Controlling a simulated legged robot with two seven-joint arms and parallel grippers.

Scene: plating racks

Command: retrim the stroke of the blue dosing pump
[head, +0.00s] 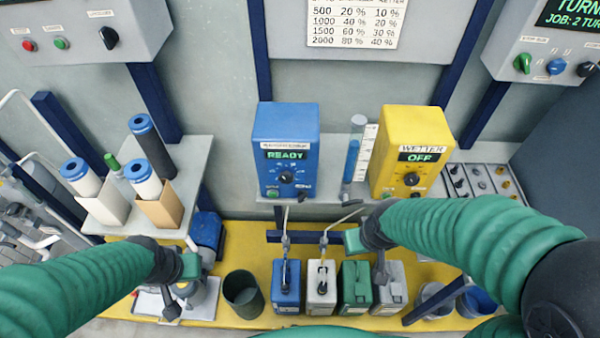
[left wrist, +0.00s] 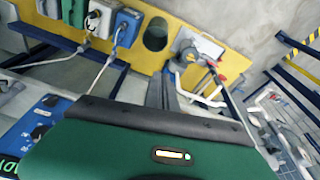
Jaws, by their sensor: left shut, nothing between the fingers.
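The blue dosing pump (head: 286,135) stands on a wall shelf in the middle. Its display (head: 285,154) reads READY. A black knob (head: 287,177) with a marked dial sits below the display; I cannot read its setting. Part of the pump (left wrist: 38,122) shows at the lower left in the left wrist view. My left gripper (head: 180,288) is shut and empty, low and left of the pump, over the yellow bench's left end. My right gripper (head: 367,256) is below and right of the pump, near the containers; its fingers are too unclear to judge.
A yellow pump (head: 411,140) marked WETTER reads OFF. A measuring cylinder (head: 354,150) stands between the pumps. Several containers (head: 321,285) and a dark bin (head: 241,294) stand on the yellow bench (head: 228,228). Filter cartridges (head: 143,178) stand at left. A percentage chart (head: 356,22) hangs above.

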